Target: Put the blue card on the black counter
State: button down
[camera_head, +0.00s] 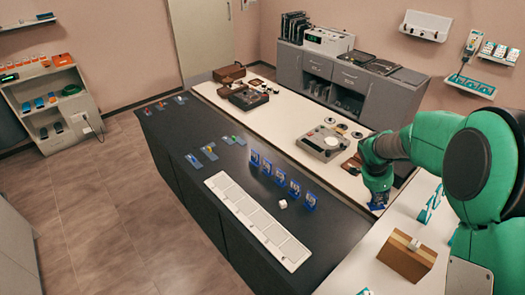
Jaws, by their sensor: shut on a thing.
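The black counter (185,138) runs diagonally through the middle of the view, with its dark top largely bare at the far left. My green arm comes in from the right. My gripper (377,200) points down at its end, over the white worktop right of the black counter. It is shut on a small blue thing, which looks like the blue card (377,206); its shape is mostly hidden. Several upright blue cards (281,175) stand in a row on the black counter, left of my gripper and apart from it.
A white slotted tray (256,221) and a small white cube (283,204) lie on the black counter. Flat blue cards with coloured pieces (210,152) lie farther back. A scale-like device (324,143) stands on the white worktop. A cardboard box (406,258) sits at the lower right.

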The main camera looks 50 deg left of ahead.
jog(key=s+a+r+m+g+h+p, duration=0.1)
jog(key=s+a+m+g+p, duration=0.15)
jog(key=s+m, duration=0.5)
jog(key=s+a+r+m+g+h+p, duration=0.15)
jog(key=s+a+m, duration=0.25)
jog(key=s, duration=0.7)
notch_tip(320, 180, down, 20)
jog(key=shift+s+d+f, duration=0.15)
jog(key=shift+s+f, duration=0.05)
jog(key=shift+f, duration=0.05)
jog(key=shift+y, duration=0.25)
jog(key=shift+w, duration=0.1)
jog(key=w+a, duration=0.3)
jog(key=w, duration=0.1)
jog(key=w+a+f+p, duration=0.1)
jog(key=w+a, duration=0.6)
jog(key=w, duration=0.1)
jog(key=shift+a+f+p, duration=0.2)
jog(key=shift+f+p, duration=0.05)
jog(key=shift+p, duration=0.1)
jog(key=shift+s, duration=0.1)
jog(key=shift+f+p, duration=0.3)
jog(key=shift+f, duration=1.45)
